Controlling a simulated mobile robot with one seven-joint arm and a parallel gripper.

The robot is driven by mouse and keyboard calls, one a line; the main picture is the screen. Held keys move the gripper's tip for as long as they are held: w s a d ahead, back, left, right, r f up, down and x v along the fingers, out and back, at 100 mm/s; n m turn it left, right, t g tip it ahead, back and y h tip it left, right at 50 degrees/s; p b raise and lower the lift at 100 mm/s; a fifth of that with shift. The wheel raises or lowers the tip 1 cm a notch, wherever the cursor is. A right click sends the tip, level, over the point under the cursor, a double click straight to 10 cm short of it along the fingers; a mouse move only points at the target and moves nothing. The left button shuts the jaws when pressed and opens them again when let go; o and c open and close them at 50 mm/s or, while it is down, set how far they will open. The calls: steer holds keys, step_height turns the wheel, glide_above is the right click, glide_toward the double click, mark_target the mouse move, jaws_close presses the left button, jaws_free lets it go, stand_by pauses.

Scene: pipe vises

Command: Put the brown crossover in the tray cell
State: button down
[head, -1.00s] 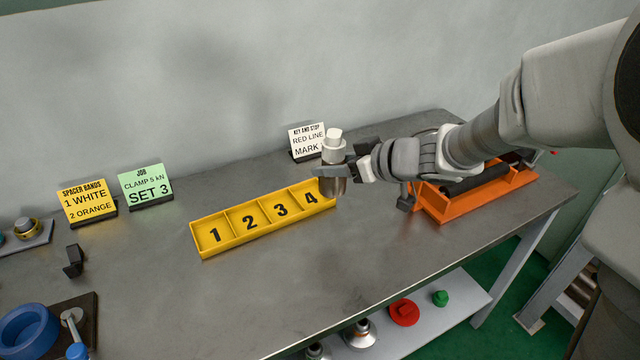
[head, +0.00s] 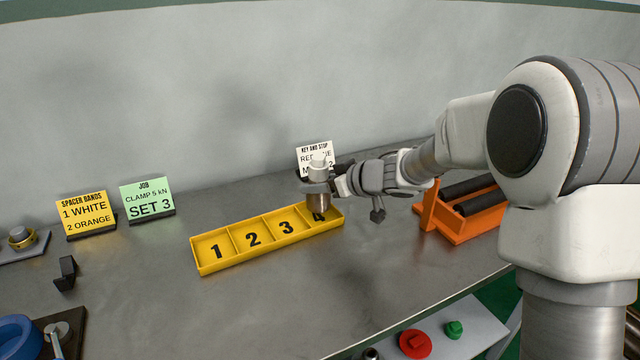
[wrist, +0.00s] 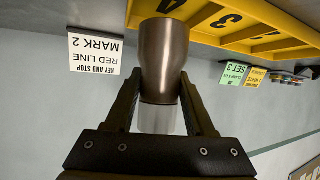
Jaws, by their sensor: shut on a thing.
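My gripper (head: 328,182) is shut on the crossover (head: 318,201), a cylinder with a brown metallic body and a pale whitish end. In the head view the pale end is up and the brown end hangs down. The wrist view also shows the crossover (wrist: 164,55) between my fingers (wrist: 155,100). The yellow tray (head: 222,262) has a row of cells numbered 1 to 4. The crossover is in front of cell 4 in the head view and partly hides its number. I cannot tell how high above the cell floor it is.
A white "key and stop" sign (head: 306,152) stands just behind the gripper. An orange roller stand (head: 455,226) is to the right. Yellow (head: 85,214) and green (head: 147,199) signs stand to the left. A blue ring (head: 14,335) is at front left. The table in front of the tray is clear.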

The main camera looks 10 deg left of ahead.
step_height(320, 180, down, 2)
steer(key=shift+f+b, duration=0.2)
steer(key=shift+b, duration=0.45)
steer(key=shift+r, duration=0.1)
steer(key=c, duration=0.7)
jaws_free()
steer(key=shift+f, duration=0.35)
steer(key=o, duration=0.4)
steer(key=shift+o, duration=0.2)
